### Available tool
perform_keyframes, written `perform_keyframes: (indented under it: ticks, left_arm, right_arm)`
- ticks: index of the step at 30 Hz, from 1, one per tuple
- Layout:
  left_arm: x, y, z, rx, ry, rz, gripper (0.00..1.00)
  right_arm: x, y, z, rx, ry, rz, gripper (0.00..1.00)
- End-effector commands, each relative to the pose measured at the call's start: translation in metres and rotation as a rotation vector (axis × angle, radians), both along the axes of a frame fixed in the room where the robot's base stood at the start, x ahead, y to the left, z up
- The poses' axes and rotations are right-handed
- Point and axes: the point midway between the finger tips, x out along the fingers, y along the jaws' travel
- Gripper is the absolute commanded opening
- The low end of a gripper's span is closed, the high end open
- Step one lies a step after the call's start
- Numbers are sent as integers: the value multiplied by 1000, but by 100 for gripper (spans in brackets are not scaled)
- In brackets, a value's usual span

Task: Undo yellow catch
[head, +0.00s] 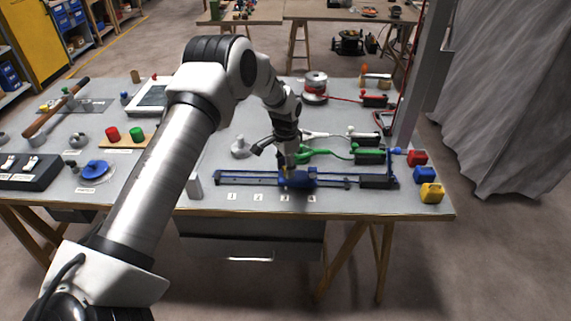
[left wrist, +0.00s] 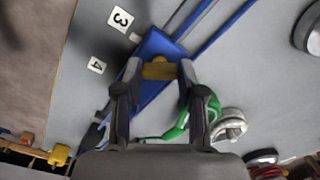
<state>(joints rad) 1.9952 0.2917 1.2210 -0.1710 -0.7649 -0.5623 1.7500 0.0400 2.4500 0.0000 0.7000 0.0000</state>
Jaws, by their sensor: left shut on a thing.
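The yellow catch (left wrist: 158,70) sits on a blue slider block (left wrist: 154,48) in the left wrist view. My left gripper (head: 287,172) reaches down onto the block in the head view. In the left wrist view its two fingertips (left wrist: 157,72) stand on either side of the yellow catch and are shut on it. In the head view the gripper mostly hides the catch, and the blue block (head: 298,182) rides on a long blue rail (head: 240,179). My right gripper is not in view.
Number labels (head: 258,197) lie along the rail's front. Green (head: 335,153) and white (head: 325,134) cabled tools lie just behind it. Red (head: 417,157), blue (head: 424,174) and yellow (head: 431,193) blocks stand at the right. The table's front edge is clear.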

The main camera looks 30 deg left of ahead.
Motion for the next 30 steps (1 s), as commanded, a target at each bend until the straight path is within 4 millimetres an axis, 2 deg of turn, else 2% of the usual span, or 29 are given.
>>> perform_keyframes:
  ticks: [21,30]
  left_arm:
    - [-3,0,-3,0,9,669,5]
    - [-3,0,-3,1,7,879,5]
  right_arm:
    - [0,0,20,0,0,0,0]
    - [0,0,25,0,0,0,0]
